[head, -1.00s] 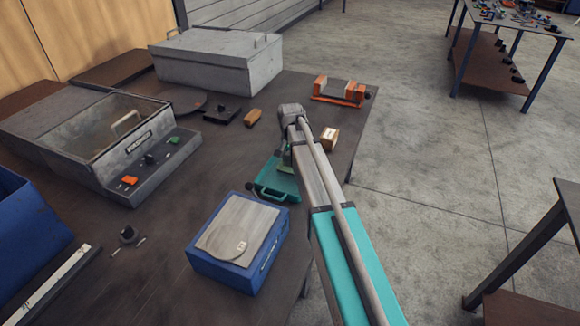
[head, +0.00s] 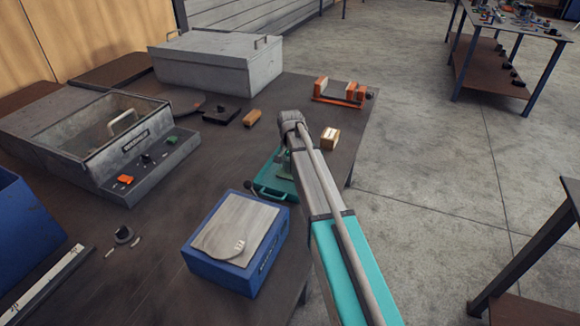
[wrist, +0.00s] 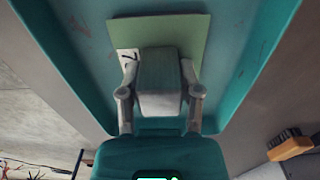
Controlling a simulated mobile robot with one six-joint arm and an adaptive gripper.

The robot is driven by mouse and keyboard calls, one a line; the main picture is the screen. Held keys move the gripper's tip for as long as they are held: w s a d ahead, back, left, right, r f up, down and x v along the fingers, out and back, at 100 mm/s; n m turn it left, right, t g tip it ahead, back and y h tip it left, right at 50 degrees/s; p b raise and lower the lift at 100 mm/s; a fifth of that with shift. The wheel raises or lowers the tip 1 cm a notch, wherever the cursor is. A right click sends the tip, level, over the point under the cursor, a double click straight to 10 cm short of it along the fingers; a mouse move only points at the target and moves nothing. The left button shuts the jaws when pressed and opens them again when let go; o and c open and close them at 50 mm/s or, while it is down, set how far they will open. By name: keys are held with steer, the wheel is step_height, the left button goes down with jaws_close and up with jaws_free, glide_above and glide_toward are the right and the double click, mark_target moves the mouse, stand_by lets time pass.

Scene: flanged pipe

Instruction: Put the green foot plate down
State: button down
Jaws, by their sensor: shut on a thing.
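The green foot plate (wrist: 200,32) is a flat light-green square with an upright grey-green block on it, in the wrist view. A white label with a dark mark shows at its left. My gripper (wrist: 160,75) is shut on that block, one finger on each side. The plate is over the teal tray (wrist: 75,35), within its side walls. I cannot tell whether it touches the tray floor. In the head view the teal tray (head: 270,187) lies near the table's right edge, and my arm hides most of the gripper and plate.
A blue scale (head: 237,240) stands in front of the tray. A small cardboard box (head: 330,138) is just behind it, right of my arm. An orange fixture (head: 338,92) and a brush (head: 252,118) lie farther back. A grey machine (head: 130,150) stands at left.

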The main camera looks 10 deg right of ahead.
steer(key=shift+f, duration=0.15)
steer(key=shift+c, duration=1.4)
jaws_free()
step_height(320, 180, up, 12)
steer(key=p, duration=1.2)
steer(key=shift+s, duration=0.1)
steer(key=s+n, duration=0.6)
steer(key=s, duration=2.2)
steer(key=shift+n, duration=0.4)
